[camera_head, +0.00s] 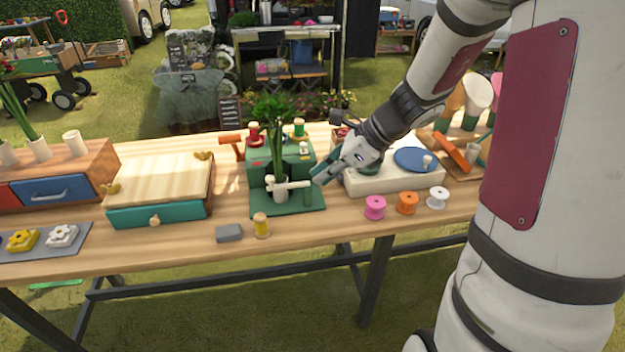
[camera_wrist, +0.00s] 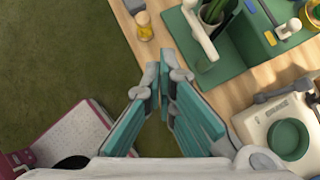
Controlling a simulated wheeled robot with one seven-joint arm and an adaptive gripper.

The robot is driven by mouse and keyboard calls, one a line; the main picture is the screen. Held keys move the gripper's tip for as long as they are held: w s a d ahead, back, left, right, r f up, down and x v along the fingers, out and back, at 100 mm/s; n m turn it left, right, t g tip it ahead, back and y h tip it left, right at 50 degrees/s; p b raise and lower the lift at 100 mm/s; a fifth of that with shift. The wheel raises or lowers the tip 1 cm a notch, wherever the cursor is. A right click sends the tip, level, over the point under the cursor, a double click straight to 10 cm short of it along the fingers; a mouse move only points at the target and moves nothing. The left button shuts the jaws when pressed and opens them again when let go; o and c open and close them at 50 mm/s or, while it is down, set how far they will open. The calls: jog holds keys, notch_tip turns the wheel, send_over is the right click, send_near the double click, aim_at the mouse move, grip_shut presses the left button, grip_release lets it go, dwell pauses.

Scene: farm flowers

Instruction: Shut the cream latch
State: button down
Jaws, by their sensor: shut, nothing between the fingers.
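The cream latch (camera_head: 288,185) is a pale bar across the front of a green stand (camera_head: 290,204), level with the white cup holding green stems (camera_head: 277,150). In the wrist view the cream latch (camera_wrist: 199,35) lies at the upper right, along the near side of the stems. I cannot tell whether it is fully closed. My gripper (camera_head: 318,181) is just right of the latch's end, with its teal fingers pointing toward it. In the wrist view my gripper (camera_wrist: 162,72) has its fingertips together and empty, apart from the latch.
A yellow spool (camera_head: 261,225) and a grey block (camera_head: 229,233) sit in front of the stand. Pink (camera_head: 375,207), orange (camera_head: 407,203) and white (camera_head: 438,197) spools stand to the right. A wooden-lidded teal box (camera_head: 160,190) is left.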

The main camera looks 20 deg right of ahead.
jog(key=shift+v, duration=0.95)
jog(key=shift+s+a, duration=0.1)
jog(key=shift+a, duration=0.05)
jog(key=s+a+r+n+g+h+p, duration=0.1)
jog(key=s+a+r+n+g+h, duration=0.1)
jog(key=s+a+r+n, duration=0.75)
jog(key=s+d+r+n+h+p, duration=0.1)
jog(key=s+r+n+h, duration=0.1)
jog(key=s+n, duration=0.5)
jog(key=s+d+r+n+t+h, duration=0.1)
jog(key=s+r+n+h, duration=0.1)
jog(key=s+n, duration=0.5)
jog(key=n, duration=0.2)
jog(key=shift+s+d+n+p, duration=0.2)
jog(key=shift+d+n+p, duration=0.15)
jog(key=shift+p, duration=0.05)
